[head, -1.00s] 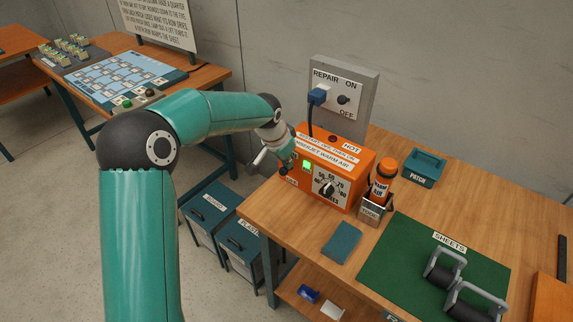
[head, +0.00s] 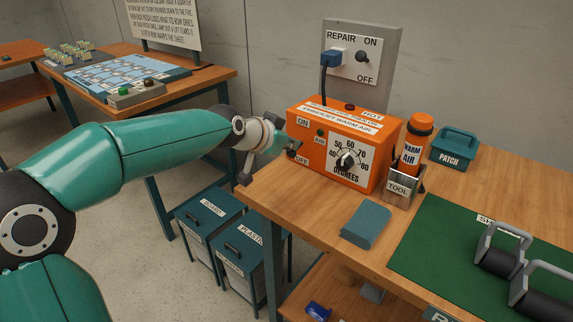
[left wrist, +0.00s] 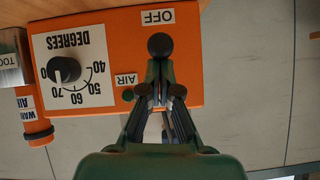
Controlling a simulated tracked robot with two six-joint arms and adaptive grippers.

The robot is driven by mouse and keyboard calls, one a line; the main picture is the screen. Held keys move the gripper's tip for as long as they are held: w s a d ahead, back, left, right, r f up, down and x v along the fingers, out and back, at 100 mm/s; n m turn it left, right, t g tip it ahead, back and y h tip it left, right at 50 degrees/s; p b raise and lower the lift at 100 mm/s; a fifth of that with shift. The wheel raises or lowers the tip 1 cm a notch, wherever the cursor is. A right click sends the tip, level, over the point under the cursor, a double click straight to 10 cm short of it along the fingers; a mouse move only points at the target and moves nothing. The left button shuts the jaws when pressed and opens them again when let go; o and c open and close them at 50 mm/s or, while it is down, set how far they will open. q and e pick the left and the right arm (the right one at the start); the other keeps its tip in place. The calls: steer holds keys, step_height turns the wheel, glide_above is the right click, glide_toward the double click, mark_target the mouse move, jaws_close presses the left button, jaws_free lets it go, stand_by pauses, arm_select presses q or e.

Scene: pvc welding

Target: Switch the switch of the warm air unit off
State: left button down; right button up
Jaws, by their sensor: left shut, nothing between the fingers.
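The orange warm air unit (head: 312,172) stands on the wooden bench, with ON and OFF labels at the left of its front. Its switch, a lever with a round black knob (left wrist: 160,45), shows in the left wrist view next to the OFF label (left wrist: 157,17); that view is upside down. The AIR lamp (head: 320,133) looks dark green, unlit. My left gripper (head: 292,147) is shut and empty at the switch, its fingertips (left wrist: 161,72) right by the knob. I cannot tell if they touch it. In the head view the gripper hides most of the switch. My right gripper is out of view.
A tool holder (head: 399,199) with an orange warm air tool (head: 414,150) stands right of the unit. A patch box (head: 455,148), a blue-grey block (head: 366,224) and a green sheets mat (head: 440,238) share the bench. A repair switch panel (head: 390,75) stands behind the unit.

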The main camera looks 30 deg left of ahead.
arm_select(q)
steer(key=shift+a+p, duration=0.1)
steer(key=shift+p, duration=0.4)
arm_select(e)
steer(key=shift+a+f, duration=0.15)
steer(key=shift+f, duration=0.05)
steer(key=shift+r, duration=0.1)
arm_select(q)
steer(key=shift+w+r+p, duration=0.35)
steer(key=shift+w+p, duration=0.3)
steer(key=shift+w, duration=0.05)
steer(key=shift+d, duration=0.2)
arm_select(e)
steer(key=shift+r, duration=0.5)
